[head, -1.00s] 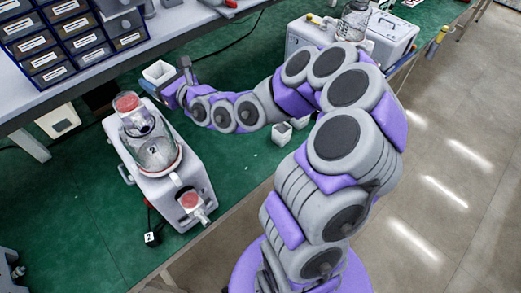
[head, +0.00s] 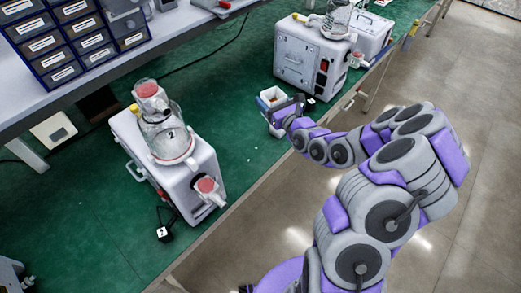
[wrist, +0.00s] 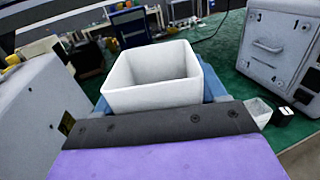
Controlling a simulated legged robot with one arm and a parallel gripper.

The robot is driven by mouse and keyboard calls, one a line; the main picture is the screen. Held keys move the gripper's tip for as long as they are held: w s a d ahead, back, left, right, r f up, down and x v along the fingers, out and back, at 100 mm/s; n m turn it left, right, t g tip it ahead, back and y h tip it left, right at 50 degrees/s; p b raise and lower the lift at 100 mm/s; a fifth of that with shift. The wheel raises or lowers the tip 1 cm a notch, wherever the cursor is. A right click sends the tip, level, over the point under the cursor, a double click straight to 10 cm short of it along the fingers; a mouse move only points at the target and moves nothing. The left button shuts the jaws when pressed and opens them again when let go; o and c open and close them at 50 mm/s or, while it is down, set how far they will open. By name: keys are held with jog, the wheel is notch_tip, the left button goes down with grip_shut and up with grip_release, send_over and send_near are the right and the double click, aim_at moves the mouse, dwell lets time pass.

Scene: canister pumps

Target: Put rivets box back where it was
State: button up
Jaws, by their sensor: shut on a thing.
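My gripper (head: 281,106) is shut on a small white open-topped box (head: 272,95), which I take to be the rivets box. In the wrist view the box (wrist: 152,80) sits upright between the blue-grey fingers, and its visible inside walls are white.
The far pump (head: 305,60) stands behind the box; pump 2 (head: 170,165) stands at left. A black plug (wrist: 283,116) lies near the small container. Drawer bins (head: 60,40) sit on the shelf at upper left. Green bench (head: 235,150) between the pumps is mostly clear.

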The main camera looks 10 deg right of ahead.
jog(key=s+a+f+n+g+y+b, duration=0.15)
jog(key=s+f, duration=0.25)
jog(key=f, duration=0.7)
jog(key=s+a+f+n+g+y, duration=0.1)
jog(key=s+f+n+y, duration=0.2)
jog(key=f, duration=0.8)
jog(key=shift+m, duration=0.65)
jog(key=w+b, duration=0.1)
jog(key=w, duration=0.3)
jog(key=w+a+b, duration=0.1)
jog(key=w, duration=0.4)
jog(key=w+a+f+b, duration=0.1)
jog(key=w, duration=0.4)
jog(key=shift+w+f+b, duration=0.1)
jog(key=shift+w+b, duration=0.05)
jog(key=shift+b, duration=0.25)
notch_tip(320, 180, down, 4)
jog(key=shift+r+b, duration=0.25)
jog(key=shift+b, duration=0.35)
jog(key=shift+r, duration=0.1)
jog(key=o, duration=1.3)
jog(key=shift+c, duration=0.2)
